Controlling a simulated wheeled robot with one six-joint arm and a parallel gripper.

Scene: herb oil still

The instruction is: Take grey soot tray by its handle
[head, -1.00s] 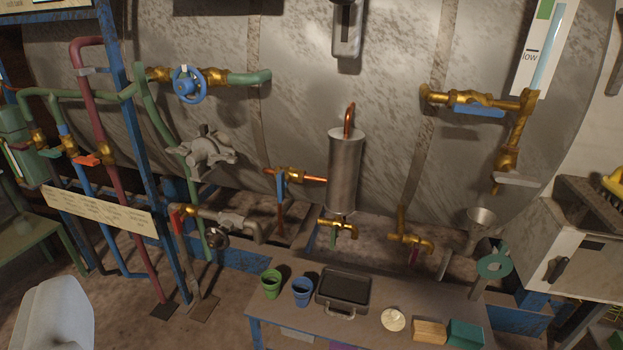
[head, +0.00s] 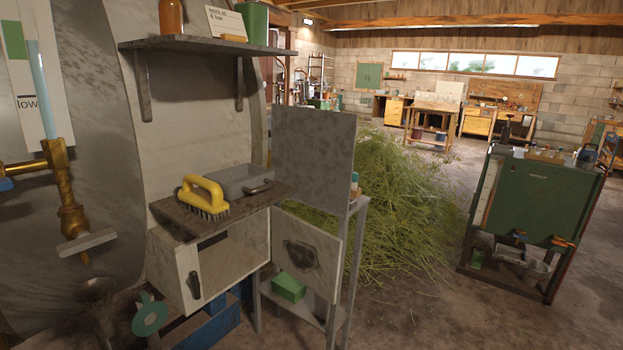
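A grey tray (head: 232,181), shallow and rectangular, sits on the dark metal top (head: 167,209) of a pale box-shaped unit, left of the middle in the head view. A dark handle (head: 258,188) shows at its front right. A yellow-handled brush (head: 204,197) stands just left of and in front of the tray, bristles down, and overlaps its near left side. The tray's inside is hardly visible from here. My gripper is not in view.
A wall shelf (head: 200,43) with a brown bottle and a green container hangs above the tray. A grey upright panel (head: 313,157) stands just right of it. The unit's door (head: 306,255) hangs open below. Open floor lies right of the cut greenery (head: 405,205).

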